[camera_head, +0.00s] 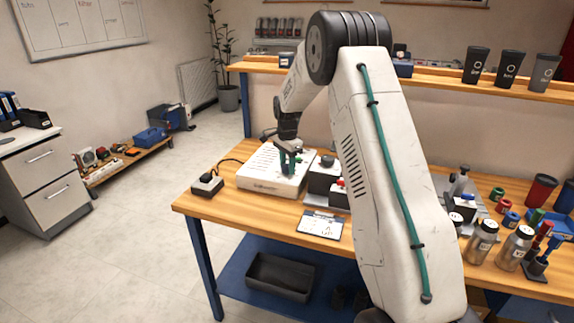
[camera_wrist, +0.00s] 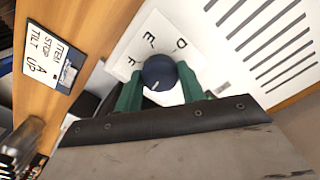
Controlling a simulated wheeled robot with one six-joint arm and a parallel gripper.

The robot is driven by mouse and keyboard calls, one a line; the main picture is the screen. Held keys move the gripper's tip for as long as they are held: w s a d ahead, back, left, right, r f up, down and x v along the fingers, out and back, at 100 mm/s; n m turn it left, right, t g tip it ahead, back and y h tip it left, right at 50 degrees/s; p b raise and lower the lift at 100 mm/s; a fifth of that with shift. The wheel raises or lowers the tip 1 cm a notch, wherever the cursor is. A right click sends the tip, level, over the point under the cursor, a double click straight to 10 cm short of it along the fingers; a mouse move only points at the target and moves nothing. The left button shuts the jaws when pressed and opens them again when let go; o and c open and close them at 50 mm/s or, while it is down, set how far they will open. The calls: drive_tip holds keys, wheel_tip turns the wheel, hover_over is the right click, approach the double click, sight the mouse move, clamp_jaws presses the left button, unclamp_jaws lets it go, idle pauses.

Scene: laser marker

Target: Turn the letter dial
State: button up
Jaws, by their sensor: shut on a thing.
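The letter dial (camera_wrist: 159,72) is a dark blue round knob with a light pointer line, on a white plate (camera_wrist: 150,33) of the laser marker. The letters D, E and F show beside it; the pointer line faces down in the wrist view, toward my gripper. My gripper (camera_wrist: 160,86) has green fingers on either side of the dial and is shut on it. In the head view, my gripper (camera_head: 290,160) reaches down onto the white slotted machine (camera_head: 262,178); the dial is hidden there. The other letters are covered by the dial and gripper.
A card (camera_head: 320,225) lies on the wooden bench (camera_head: 265,212), and a small button box (camera_head: 208,184) stands left of the machine. Grey blocks (camera_head: 324,174) stand close on its right. Metal bottles (camera_head: 481,241) and coloured parts fill the bench's right side.

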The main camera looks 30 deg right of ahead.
sight(287, 166)
drive_tip(key=shift+m, duration=0.8)
drive_tip(key=o, duration=1)
drive_tip(key=shift+c, duration=0.2)
drive_tip(key=shift+r, duration=3.9)
wheel_tip(287, 166, up, 7)
